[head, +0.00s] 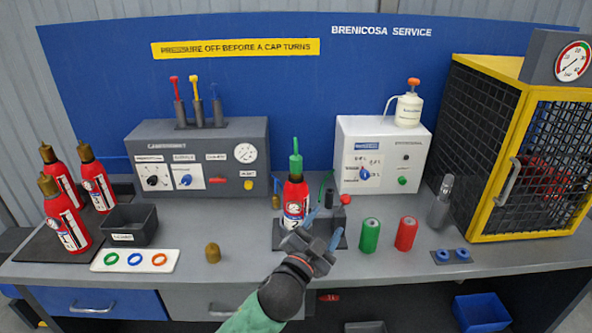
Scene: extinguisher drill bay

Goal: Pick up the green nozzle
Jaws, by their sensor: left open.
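The green nozzle (296,159) stands upright on top of a red extinguisher (295,198) with a number label, near the middle of the bench. The extinguisher stands on a dark stand plate (283,240). My left gripper (323,226) comes in from the front, its arm in a green sleeve. It is open and sits low, in front of and to the right of the extinguisher, below the nozzle and apart from it. It hides part of the stand and the extinguisher's lower right. My right gripper is not in view.
Green (370,236) and red (406,234) cylinders stand right of the gripper; a brass cap (212,253) stands left. Several red extinguishers fill the left end. A grey console (197,160) and white box (382,155) stand behind. A yellow-framed cage (530,160) blocks the right.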

